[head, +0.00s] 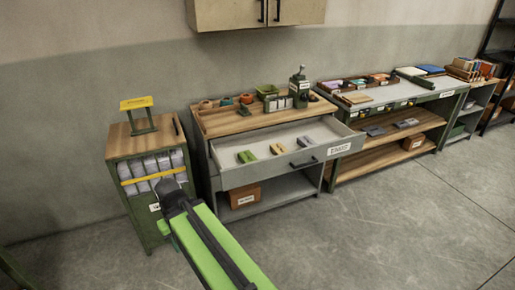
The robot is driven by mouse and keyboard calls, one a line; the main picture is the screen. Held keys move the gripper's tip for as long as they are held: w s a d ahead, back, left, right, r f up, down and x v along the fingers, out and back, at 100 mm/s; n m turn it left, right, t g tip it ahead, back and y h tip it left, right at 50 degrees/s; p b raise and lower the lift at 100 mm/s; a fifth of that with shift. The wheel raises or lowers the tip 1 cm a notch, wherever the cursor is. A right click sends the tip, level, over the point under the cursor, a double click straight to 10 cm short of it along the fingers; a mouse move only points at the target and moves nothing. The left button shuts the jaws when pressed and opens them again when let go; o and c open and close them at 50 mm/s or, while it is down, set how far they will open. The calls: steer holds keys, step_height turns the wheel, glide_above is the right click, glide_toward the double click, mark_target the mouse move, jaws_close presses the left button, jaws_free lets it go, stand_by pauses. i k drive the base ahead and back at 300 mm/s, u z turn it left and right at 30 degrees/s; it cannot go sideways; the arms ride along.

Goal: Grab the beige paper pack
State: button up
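The open drawer (226,180) of the middle cabinet holds small packs lying flat. A green one (247,156) is at the left, a yellowish one (278,149) in the middle, and a pale beige-looking one (306,141) at the right. Their small size keeps me from being sure which is the beige paper pack. My gripper (170,191) is the dark end of my green arm, in front of the left cabinet, left of and apart from the drawer. Its fingers are too small and dark to show whether it is open.
The left cabinet (117,150) has whitish bundles behind a yellow bar and a yellow sign (136,103) on top. The middle cabinet's wooden top (228,122) carries bins and a press. A long shelf bench (375,160) stands right. The floor in front is clear.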

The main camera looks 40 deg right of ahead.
mark_target(277, 148)
steer(key=u, duration=0.05)
steer(key=i, duration=1.5)
steer(key=z, duration=0.4)
steer(key=k, duration=0.8)
steer(key=z, duration=0.15)
steer(key=i, duration=1.35)
steer(key=u, duration=0.05)
